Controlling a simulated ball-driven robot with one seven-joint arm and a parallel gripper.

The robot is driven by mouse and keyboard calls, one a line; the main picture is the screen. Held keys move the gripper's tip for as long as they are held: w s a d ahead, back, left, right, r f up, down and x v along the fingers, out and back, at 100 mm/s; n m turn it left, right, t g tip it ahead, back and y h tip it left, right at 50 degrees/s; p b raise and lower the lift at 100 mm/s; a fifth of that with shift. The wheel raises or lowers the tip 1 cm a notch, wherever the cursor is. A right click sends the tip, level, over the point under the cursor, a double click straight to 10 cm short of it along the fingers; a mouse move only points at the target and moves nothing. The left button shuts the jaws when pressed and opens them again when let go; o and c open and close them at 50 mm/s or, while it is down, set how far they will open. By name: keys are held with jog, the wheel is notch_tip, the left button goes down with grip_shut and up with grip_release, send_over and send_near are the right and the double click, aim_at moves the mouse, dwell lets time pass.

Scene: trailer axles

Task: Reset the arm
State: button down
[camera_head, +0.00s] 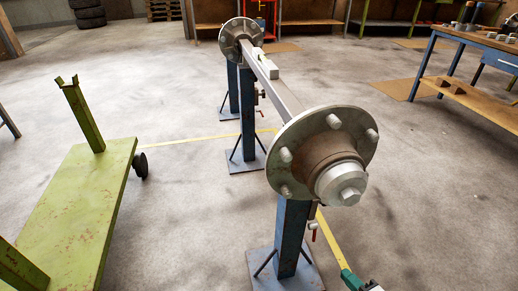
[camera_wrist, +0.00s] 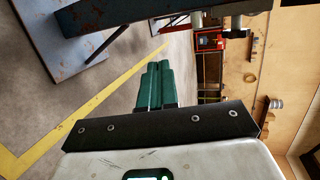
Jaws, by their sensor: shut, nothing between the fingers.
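My gripper (camera_wrist: 153,68) shows in the wrist view, with its two green fingers side by side and shut, nothing between them. In the head view only part of my gripper (camera_head: 349,276) shows at the bottom edge, green tip up, close to the right of the front blue stand's base. The trailer axle (camera_head: 278,85) lies across blue stands, with a round studded hub (camera_head: 322,152) at the near end and another hub (camera_head: 240,40) at the far end. My gripper is below the near hub and appears apart from it.
A blue stand (camera_head: 291,238) with a flat base is beside my gripper; its post (camera_wrist: 110,12) crosses the top of the wrist view. A green cart (camera_head: 75,215) stands at left, a blue workbench (camera_head: 470,40) at back right. Floor at right is clear.

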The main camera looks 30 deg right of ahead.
jog(key=s+a+r+n+g+y, duration=0.1)
jog(key=s+a+n+g+y, duration=0.15)
jog(key=a+n+g, duration=0.35)
jog(key=s+a+n+g+y, duration=0.2)
jog(key=a+n+g+y, duration=0.1)
jog(key=a+n, duration=0.6)
jog(key=s+d+r+n+g+h, duration=0.1)
jog(key=s+r+n+g+h, duration=0.35)
jog(key=s+r, duration=0.25)
notch_tip(320, 180, up, 30)
jog(key=p, duration=3)
jog(key=shift+w+d+f, duration=0.15)
jog(key=shift+f, duration=0.05)
